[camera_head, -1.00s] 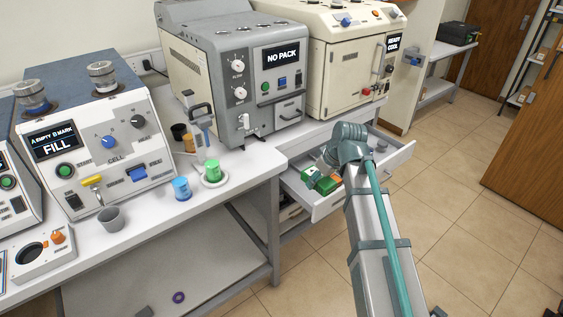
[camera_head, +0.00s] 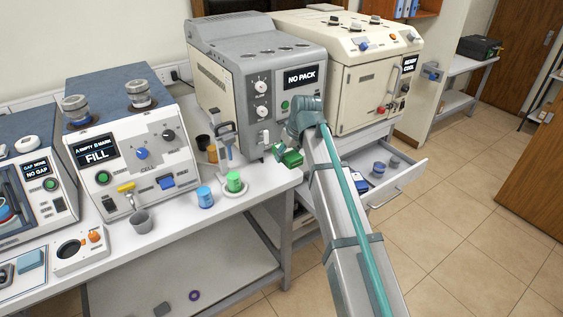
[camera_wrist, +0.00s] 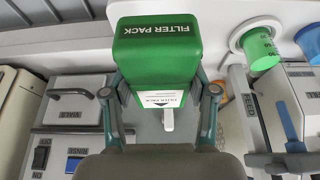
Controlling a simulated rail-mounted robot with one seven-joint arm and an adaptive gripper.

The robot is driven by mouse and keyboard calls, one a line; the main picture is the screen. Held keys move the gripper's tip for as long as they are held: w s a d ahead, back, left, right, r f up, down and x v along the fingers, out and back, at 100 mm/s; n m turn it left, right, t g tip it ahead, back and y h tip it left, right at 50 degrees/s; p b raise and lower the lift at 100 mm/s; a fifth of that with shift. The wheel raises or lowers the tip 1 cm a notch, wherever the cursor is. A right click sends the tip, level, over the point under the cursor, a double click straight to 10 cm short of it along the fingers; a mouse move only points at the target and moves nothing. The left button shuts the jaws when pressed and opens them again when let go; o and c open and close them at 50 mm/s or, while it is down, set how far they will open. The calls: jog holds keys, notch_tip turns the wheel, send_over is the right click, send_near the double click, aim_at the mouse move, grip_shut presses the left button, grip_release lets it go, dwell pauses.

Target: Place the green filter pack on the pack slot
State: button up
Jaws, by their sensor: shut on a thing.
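The green filter pack (camera_head: 290,158) is in my gripper, above the right end of the bench in front of the grey machine. In the wrist view the pack (camera_wrist: 157,52) shows its "FILTER PACK" lettering and a white label. My gripper (camera_wrist: 160,88) is shut on it, one finger on each side. The grey machine (camera_head: 225,62) shows "NO PACK" on its screen (camera_head: 301,77). My arm and the pack cover part of its lower right front. I cannot make out the pack slot itself.
The open drawer (camera_head: 408,183) below holds small cups. A green cup (camera_head: 234,182) and a blue cup (camera_head: 205,197) stand on the bench left of the pack. A grey upright stand (camera_head: 226,140) is close by. The cream machine (camera_head: 352,65) stands to the right.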

jog(key=p, duration=0.2)
send_over(281, 168)
jog(key=f, duration=0.4)
jog(key=d+f, duration=0.1)
jog(key=f, duration=0.1)
jog(key=shift+s+f, duration=0.25)
jog(key=shift+s, duration=0.15)
jog(key=shift+w+a+f+p, duration=0.15)
jog(key=shift+f+p, duration=0.4)
jog(key=shift+f, duration=1.25)
jog(key=shift+f, duration=0.15)
jog(key=o, duration=1.3)
jog(key=b+v, duration=0.2)
jog(key=v, duration=1)
jog(key=shift+r+b, duration=0.2)
jog(key=shift+b, duration=0.15)
